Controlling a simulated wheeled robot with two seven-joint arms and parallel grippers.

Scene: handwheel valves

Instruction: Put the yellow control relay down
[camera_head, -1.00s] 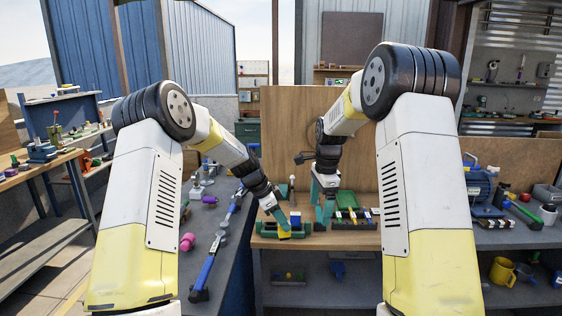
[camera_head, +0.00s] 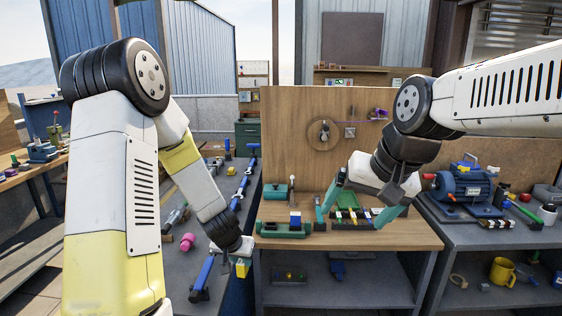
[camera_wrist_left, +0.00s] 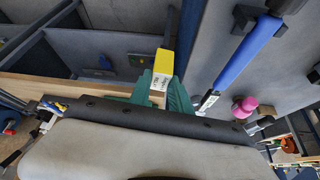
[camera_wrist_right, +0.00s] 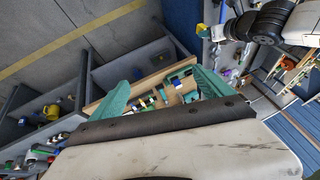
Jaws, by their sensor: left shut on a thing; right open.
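The yellow control relay (camera_head: 242,268) has a white labelled end. My left gripper (camera_head: 241,262) is shut on it and holds it in the air, near the gap between the left bench and the wooden-topped workbench. In the left wrist view the relay (camera_wrist_left: 165,62) sticks out between the green fingers. My right gripper (camera_head: 356,212) is open and empty above the wooden top, its green fingers spread on either side of a dark tray (camera_head: 368,224) of small coloured blocks. The right wrist view also shows these spread fingers (camera_wrist_right: 160,97).
A green holder (camera_head: 283,230) with a white-and-blue block stands at the workbench's left front. A green box (camera_head: 276,192) sits behind it. The left bench (camera_head: 228,283) carries a blue-handled tool (camera_head: 202,277) and a pink part (camera_head: 187,242). A blue motor (camera_head: 464,186) stands at right.

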